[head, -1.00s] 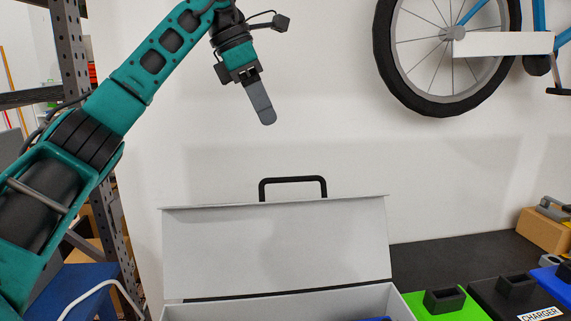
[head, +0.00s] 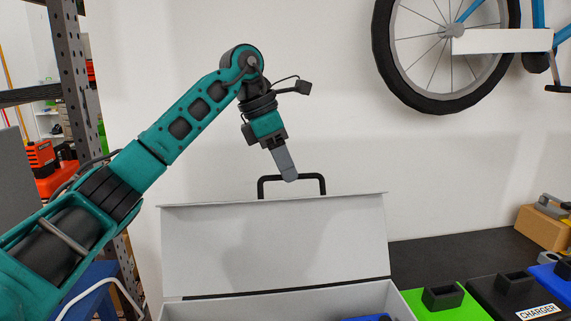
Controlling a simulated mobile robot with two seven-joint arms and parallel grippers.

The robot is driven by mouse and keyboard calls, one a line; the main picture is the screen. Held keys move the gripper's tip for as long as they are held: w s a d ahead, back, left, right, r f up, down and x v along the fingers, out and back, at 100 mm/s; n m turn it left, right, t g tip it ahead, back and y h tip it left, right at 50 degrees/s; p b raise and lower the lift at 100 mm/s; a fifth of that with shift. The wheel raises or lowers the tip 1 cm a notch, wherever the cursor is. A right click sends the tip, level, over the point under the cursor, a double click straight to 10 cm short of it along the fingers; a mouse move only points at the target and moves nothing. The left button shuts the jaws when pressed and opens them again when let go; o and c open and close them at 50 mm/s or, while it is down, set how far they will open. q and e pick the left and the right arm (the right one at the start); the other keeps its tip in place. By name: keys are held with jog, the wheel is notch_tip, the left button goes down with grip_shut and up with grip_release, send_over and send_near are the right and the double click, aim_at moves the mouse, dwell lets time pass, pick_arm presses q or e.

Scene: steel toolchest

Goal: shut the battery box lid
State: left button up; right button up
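The battery box (head: 400,306) is pale grey and stands at the bottom middle of the head view. Its lid (head: 275,245) stands raised at the back, with a black handle (head: 320,178) behind its top edge. Part of a blue object (head: 372,318) shows inside the box. My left gripper (head: 289,176) points down at the lid's top edge, near the handle, above the lid. I see only one finger outline, so its opening is unclear. Whether it touches the handle is unclear. My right gripper is out of view.
To the right on the dark bench (head: 450,246) are a green block (head: 435,307), a black charger (head: 510,297) and a wooden block (head: 542,228). A bicycle wheel (head: 455,110) hangs on the wall above. A metal shelf post (head: 75,90) stands at the left.

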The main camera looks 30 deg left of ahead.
pick_arm(q)
jog(key=shift+f, duration=0.15)
grip_shut()
dwell(0.4)
